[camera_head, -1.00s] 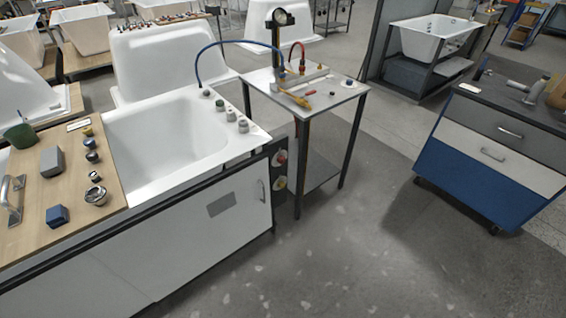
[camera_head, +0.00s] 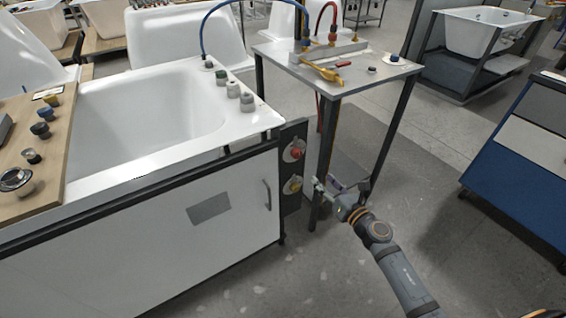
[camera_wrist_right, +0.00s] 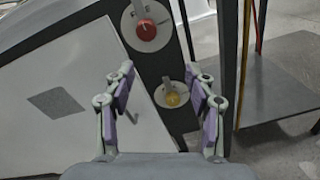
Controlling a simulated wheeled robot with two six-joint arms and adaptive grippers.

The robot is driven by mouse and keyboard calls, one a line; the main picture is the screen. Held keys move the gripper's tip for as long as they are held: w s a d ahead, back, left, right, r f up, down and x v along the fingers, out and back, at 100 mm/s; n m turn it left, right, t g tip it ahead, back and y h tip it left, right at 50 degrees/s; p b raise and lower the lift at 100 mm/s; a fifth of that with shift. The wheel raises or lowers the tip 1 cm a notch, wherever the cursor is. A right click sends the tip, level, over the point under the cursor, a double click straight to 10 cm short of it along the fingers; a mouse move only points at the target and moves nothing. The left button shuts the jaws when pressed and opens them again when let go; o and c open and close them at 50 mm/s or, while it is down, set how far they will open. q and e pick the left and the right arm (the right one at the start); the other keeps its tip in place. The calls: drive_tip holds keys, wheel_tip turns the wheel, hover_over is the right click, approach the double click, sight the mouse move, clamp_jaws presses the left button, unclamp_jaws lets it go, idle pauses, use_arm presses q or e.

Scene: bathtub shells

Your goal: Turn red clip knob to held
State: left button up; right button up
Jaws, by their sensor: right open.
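The red clip knob (camera_head: 293,152) sits on a pale round plate, the upper of two knobs on a dark upright panel at the right end of the white bathtub cabinet. It also shows at the top of the right wrist view (camera_wrist_right: 146,29). Below it is a yellow knob (camera_head: 294,186), which in the wrist view (camera_wrist_right: 172,99) appears between my fingers but farther off. My right gripper (camera_head: 322,188) is open and empty, to the right of the panel and lower than the red knob. In the wrist view its fingers (camera_wrist_right: 162,95) are spread. My left gripper is out of view.
A metal-topped side table (camera_head: 285,58) with hoses and a yellow-and-red tool stands behind my right gripper, its dark legs close by. A door handle (camera_head: 267,194) sticks out left of the panel. The floor in front is clear.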

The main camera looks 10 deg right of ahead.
sight(299, 156)
drive_tip(key=shift+n+y, duration=0.4)
drive_tip(key=shift+n, duration=0.5)
drive_tip(key=x, duration=0.3)
drive_tip(key=r+x, duration=0.1)
drive_tip(key=x, duration=0.2)
drive_tip(key=a+r+x, duration=0.1)
drive_tip(key=x, duration=0.3)
drive_tip(key=shift+s+p, duration=0.15)
drive_tip(key=shift+p, duration=0.2)
drive_tip(key=shift+w+a, duration=0.25)
drive_tip(key=shift+w, duration=0.25)
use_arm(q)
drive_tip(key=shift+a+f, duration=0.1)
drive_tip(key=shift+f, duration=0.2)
use_arm(e)
drive_tip(key=shift+c, duration=0.2)
drive_tip(key=c, duration=1.1)
